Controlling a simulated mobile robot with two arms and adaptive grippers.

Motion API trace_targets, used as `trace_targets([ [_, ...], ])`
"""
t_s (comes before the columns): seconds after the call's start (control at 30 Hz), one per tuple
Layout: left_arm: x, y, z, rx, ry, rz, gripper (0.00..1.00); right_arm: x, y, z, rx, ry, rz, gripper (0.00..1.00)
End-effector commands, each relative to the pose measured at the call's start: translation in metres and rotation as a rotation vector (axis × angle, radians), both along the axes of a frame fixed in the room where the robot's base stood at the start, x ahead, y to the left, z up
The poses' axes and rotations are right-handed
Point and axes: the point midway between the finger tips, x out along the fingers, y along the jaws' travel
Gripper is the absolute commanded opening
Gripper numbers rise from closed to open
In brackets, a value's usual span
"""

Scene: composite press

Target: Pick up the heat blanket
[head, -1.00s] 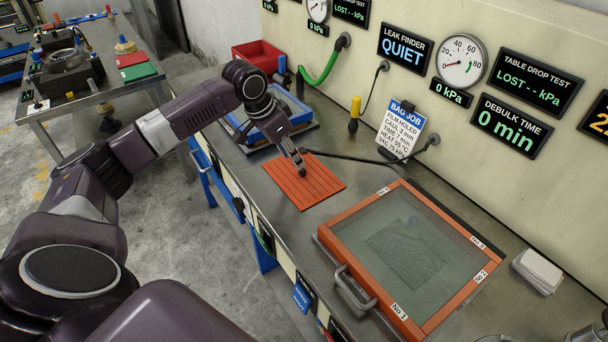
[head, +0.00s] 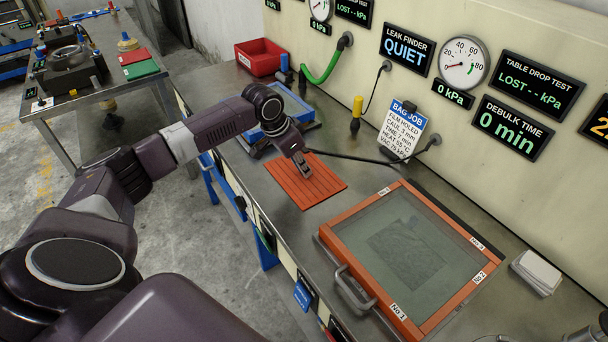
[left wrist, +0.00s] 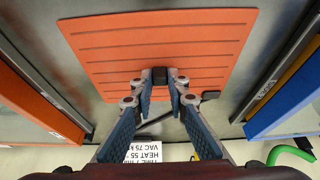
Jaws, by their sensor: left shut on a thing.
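The heat blanket (head: 306,188) is a flat orange mat with dark lines across it. It lies on the grey bench, between the blue-framed tray and the orange-framed press table. It also fills the upper middle of the left wrist view (left wrist: 150,50). My left gripper (head: 303,172) points down at the blanket's far edge. In the left wrist view, its two fingers (left wrist: 161,82) close around a small dark block on the blanket's edge. The blanket looks flat on the bench. My right gripper is not in view.
The orange-framed glass table (head: 345,245) stands to the right. A blue-framed tray (head: 312,118) and red bin (head: 262,60) stand behind. A black cable (head: 375,160) runs from the blanket's edge to the wall. A bag job card (head: 402,130) stands at the wall.

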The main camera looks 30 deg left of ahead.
Motion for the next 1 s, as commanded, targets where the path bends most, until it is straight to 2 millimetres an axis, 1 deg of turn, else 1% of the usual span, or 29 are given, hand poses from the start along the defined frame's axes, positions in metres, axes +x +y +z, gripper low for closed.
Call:
trace_targets([
  [0.07, 0.000, 0.000, 0.000, 0.001, 0.000, 0.000, 0.00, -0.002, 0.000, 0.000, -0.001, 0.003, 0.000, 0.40],
  [0.37, 0.001, 0.000, 0.002, 0.000, -0.002, 0.000, 0.00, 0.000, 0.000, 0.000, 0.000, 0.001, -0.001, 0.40],
  [0.47, 0.001, 0.000, 0.006, 0.000, -0.003, 0.000, 0.00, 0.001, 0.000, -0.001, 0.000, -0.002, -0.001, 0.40],
  [0.57, 0.001, 0.000, 0.014, -0.001, -0.004, 0.001, 0.00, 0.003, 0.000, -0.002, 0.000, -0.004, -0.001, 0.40],
  [0.67, 0.002, 0.000, 0.029, 0.000, -0.006, 0.000, 0.00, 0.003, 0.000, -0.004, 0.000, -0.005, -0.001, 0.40],
  [0.77, 0.002, 0.000, 0.051, 0.000, -0.009, 0.000, 0.00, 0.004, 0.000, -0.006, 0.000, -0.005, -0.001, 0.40],
  [1.0, 0.002, 0.000, 0.122, -0.002, -0.009, 0.001, 0.00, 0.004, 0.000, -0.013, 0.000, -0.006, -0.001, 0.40],
])
